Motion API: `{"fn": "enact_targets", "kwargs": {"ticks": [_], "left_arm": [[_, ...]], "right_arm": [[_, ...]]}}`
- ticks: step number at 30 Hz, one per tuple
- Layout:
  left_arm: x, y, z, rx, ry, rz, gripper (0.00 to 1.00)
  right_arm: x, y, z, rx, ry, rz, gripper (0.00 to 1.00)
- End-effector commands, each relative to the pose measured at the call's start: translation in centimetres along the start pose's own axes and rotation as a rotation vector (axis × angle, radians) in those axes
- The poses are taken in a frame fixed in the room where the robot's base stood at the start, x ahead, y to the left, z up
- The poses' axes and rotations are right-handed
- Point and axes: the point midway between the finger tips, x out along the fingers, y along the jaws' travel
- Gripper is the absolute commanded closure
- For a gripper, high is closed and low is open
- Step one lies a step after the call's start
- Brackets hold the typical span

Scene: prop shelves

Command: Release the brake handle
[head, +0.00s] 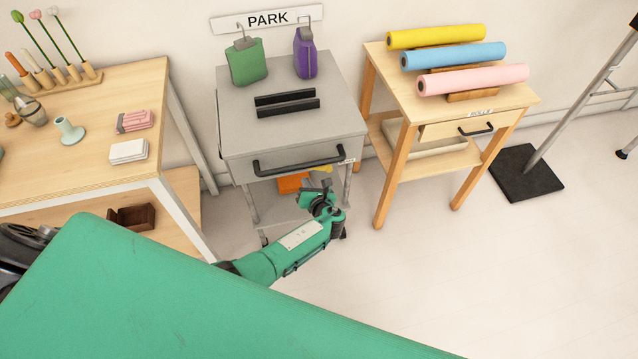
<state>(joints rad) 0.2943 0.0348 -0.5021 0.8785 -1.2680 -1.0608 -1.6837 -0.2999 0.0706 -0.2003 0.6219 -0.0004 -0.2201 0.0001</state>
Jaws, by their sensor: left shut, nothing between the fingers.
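A grey cart (232,112) stands against the wall under a PARK sign (267,19). A long black bar handle (300,161) runs across its drawer front. Which part is the brake handle I cannot tell for sure; this bar is the nearest handle to my gripper. My left gripper (322,190) is shut and empty, in front of the cart and below the bar in the picture, apart from it. It partly covers the cart's lower shelf and an orange thing (292,183) there. My right gripper is not in view.
Green (246,63) and purple (305,58) bags and a black two-bar rack (286,103) are on the cart. A wooden table (75,165) stands left. A wooden stand with fabric rolls (455,55) stands right.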

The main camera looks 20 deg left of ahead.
Motion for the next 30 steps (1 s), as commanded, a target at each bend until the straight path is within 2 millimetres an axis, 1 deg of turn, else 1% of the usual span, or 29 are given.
{"fn": "enact_targets", "kwargs": {"ticks": [3,7,10,13,15,18,30], "left_arm": [[-2.9,-0.1,0.0,-0.002,0.001,-0.005,1.0],[-5.7,-0.1,0.0,-0.003,0.001,-0.003,1.0],[-7.5,-0.1,0.0,-0.001,0.001,-0.002,1.0],[-8.9,-0.1,0.0,-0.001,-0.001,-0.003,1.0],[-9.5,-0.1,0.0,0.0,-0.001,-0.002,1.0],[-10.0,-0.1,0.1,0.0,-0.001,-0.001,1.0],[-10.1,-0.1,0.1,0.0,-0.001,-0.001,1.0]], "right_arm": [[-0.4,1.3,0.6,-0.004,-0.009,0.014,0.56],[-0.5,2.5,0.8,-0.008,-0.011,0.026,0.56],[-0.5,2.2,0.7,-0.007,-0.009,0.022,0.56],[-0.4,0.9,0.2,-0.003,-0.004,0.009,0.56],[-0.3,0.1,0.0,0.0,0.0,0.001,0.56],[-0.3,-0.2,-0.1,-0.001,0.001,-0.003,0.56],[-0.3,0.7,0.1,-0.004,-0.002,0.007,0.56]]}}
